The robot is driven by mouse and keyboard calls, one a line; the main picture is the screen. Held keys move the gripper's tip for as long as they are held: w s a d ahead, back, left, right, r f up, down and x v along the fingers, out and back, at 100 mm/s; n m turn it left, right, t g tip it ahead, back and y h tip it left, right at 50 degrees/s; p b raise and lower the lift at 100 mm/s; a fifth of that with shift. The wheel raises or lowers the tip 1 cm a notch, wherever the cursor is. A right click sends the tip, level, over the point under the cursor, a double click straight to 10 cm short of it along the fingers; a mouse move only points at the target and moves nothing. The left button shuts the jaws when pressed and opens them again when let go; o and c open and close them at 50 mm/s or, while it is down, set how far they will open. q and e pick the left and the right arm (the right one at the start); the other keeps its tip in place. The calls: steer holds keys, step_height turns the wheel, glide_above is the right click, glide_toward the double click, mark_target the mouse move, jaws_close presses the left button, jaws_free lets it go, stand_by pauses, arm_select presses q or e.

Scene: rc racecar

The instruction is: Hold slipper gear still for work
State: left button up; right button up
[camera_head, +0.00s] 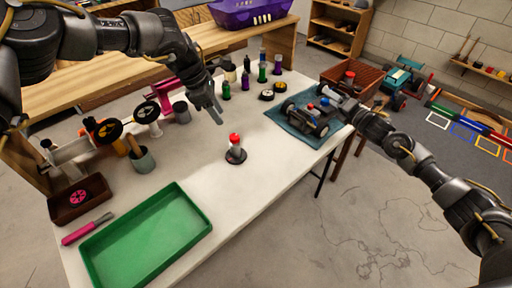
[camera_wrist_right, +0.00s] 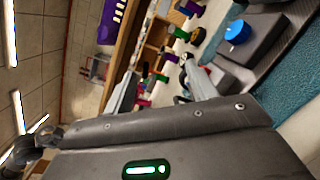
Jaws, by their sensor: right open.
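An RC car chassis (camera_head: 305,119) with dark wheels sits on a teal mat (camera_head: 283,121) at the table's right end. A round blue part (camera_head: 325,101) is on it; the right wrist view also shows a blue round part (camera_wrist_right: 237,32). I cannot single out the slipper gear; it is too small or hidden. My right gripper (camera_head: 334,94) is beside and above the chassis, partly overlapping it in the head view. In the right wrist view its fingers (camera_wrist_right: 160,88) are apart with nothing between them. My left gripper (camera_head: 210,103) hangs over the table's middle, away from the chassis; its jaw gap is unclear.
A red-topped part on a dark stand (camera_head: 236,152) is at the table's middle. A green tray (camera_head: 88,257) lies in front. Several bottles (camera_head: 262,73) stand behind the mat. A brown crate (camera_head: 367,79) is beyond the table's right end.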

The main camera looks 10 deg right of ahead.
steer(key=s+a+f+n+g+y, duration=0.15)
steer(key=a+n, duration=0.25)
steer(key=a, duration=0.4)
steer(key=s+a+f+n+g+y, duration=0.1)
steer(key=s+a+f+n+g, duration=0.2)
steer(key=a, duration=0.5)
steer(key=n+g+y, duration=0.1)
steer(key=n+g, duration=0.2)
steer(key=n, duration=0.6)
glide_toward(231, 145)
steer(key=w, duration=0.1)
steer(key=w+d+f, duration=0.1)
steer(key=shift+w+f, duration=0.25)
steer(key=shift+w, duration=0.05)
steer(key=shift+s+a+f+g, duration=0.15)
steer(key=shift+s+a+g, duration=0.1)
steer(key=shift+s+g, duration=0.15)
arm_select(q)
steer(key=shift+d, duration=0.1)
arm_select(e)
steer(key=x, duration=1.1)
steer(key=shift+w, duration=0.1)
steer(key=shift+d, duration=0.1)
steer(key=shift+c, duration=0.5)
arm_select(q)
steer(key=shift+o, duration=0.3)
arm_select(e)
steer(key=c, duration=1)
arm_select(q)
steer(key=shift+f, duration=0.1)
